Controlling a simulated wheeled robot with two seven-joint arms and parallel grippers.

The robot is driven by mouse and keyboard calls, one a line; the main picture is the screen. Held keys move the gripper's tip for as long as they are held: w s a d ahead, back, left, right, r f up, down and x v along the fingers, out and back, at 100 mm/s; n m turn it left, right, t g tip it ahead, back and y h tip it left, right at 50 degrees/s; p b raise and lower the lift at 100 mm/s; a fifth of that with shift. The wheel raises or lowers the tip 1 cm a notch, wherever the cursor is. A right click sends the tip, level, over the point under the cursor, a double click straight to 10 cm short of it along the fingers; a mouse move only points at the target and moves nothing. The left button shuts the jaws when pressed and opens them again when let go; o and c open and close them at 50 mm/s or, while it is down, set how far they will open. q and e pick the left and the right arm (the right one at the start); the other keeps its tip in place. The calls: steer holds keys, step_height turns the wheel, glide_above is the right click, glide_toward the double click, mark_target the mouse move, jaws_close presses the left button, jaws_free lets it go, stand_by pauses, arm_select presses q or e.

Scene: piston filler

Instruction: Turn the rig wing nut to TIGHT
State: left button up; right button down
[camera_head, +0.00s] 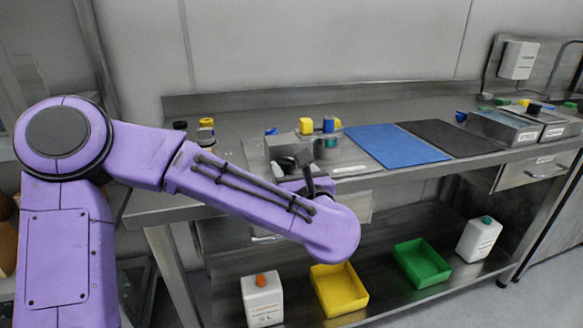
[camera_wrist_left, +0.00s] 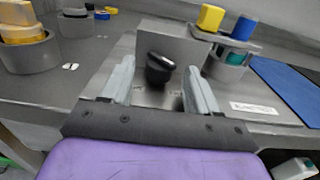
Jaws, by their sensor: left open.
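In the left wrist view a black, rounded, knob-like piece (camera_wrist_left: 160,68), which looks like the rig wing nut, stands in front of a grey upright plate (camera_wrist_left: 183,45). My left gripper (camera_wrist_left: 157,82) is open, with one grey finger on each side of this piece in the picture. I cannot tell whether either finger touches it. In the head view my left gripper (camera_head: 293,160) is at the bench's front edge by the grey rig block (camera_head: 283,144), and it partly hides the rig. The nut's TIGHT mark cannot be read. My right gripper is not in view.
Beside the rig stands a fixture with yellow (camera_wrist_left: 210,18) and blue (camera_wrist_left: 245,27) blocks. A blue mat (camera_head: 395,146) and a black mat (camera_head: 450,138) lie to the right. Yellow (camera_head: 338,290) and green (camera_head: 422,262) trays and white bottles stand on the lower shelf.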

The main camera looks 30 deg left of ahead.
arm_select(q)
steer(key=shift+w+a, duration=0.2)
steer(key=shift+a, duration=0.2)
steer(key=shift+w+a, duration=0.15)
steer(key=shift+w, duration=0.1)
steer(key=c, duration=1)
steer(key=shift+s+a+m+t+h+b, duration=0.1)
steer(key=shift+s+m+t+h+b, duration=0.05)
steer(key=shift+m+t+h, duration=0.35)
steer(key=shift+s+a+m+t+h+b, duration=0.1)
steer(key=shift+m+t+h+b, duration=0.05)
steer(key=shift+m+t+h, duration=0.3)
steer(key=shift+c, duration=0.2)
steer(key=shift+s+a+m+t+h, duration=0.1)
steer(key=shift+a+m+t+h, duration=0.05)
steer(key=shift+m+t+h, duration=1.45)
steer(key=shift+n+g+h, duration=0.25)
steer(key=shift+g, duration=0.1)
steer(key=o, duration=1)
steer(key=shift+o, duration=0.2)
